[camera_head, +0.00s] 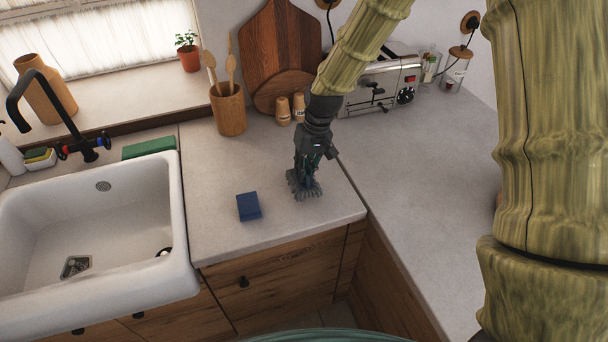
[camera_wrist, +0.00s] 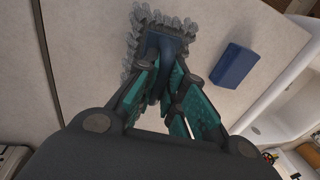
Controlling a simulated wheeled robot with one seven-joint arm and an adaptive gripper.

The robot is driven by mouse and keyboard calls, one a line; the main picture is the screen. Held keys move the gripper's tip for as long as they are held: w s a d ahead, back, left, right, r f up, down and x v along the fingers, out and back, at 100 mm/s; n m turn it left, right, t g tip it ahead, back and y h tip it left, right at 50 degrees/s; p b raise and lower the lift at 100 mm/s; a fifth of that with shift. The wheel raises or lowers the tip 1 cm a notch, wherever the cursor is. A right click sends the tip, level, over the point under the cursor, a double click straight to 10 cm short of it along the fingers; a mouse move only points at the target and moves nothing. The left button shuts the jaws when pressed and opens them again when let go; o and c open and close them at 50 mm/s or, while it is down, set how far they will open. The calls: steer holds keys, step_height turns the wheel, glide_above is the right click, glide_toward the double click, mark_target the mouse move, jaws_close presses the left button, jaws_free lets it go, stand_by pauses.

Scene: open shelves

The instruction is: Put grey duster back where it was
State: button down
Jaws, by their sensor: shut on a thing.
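The grey duster (camera_head: 304,188) is at the end of my gripper (camera_head: 311,164), over the counter between the sink and the corner. In the wrist view the duster (camera_wrist: 138,48) shows a ruffled grey fringe around a dark blue middle. My gripper (camera_wrist: 166,80) is shut on that middle part, with its teal-padded fingers on either side. In the head view the duster's lower edge is at or just above the counter top; I cannot tell whether it touches. The fingers hide part of the duster.
A blue block (camera_head: 248,207) lies on the counter left of the duster. The white sink (camera_head: 183,240) is further left. A utensil pot (camera_head: 228,110), small shakers (camera_head: 283,110) and a toaster (camera_head: 385,80) stand behind. The counter to the right (camera_head: 420,170) is clear.

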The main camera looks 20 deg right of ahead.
steer(key=shift+d+p+x, duration=0.2)
steer(key=shift+p+x, duration=0.25)
steer(key=shift+x, duration=0.4)
steer(key=shift+d+p+x, duration=0.15)
steer(key=shift+p+x, duration=0.3)
steer(key=shift+x, duration=0.4)
steer(key=c, duration=1.5)
jaws_free()
steer(key=shift+f, duration=0.15)
steer(key=b+v, duration=0.4)
steer(key=v, duration=0.8)
steer(key=shift+s, duration=0.1)
steer(key=shift+a, duration=0.1)
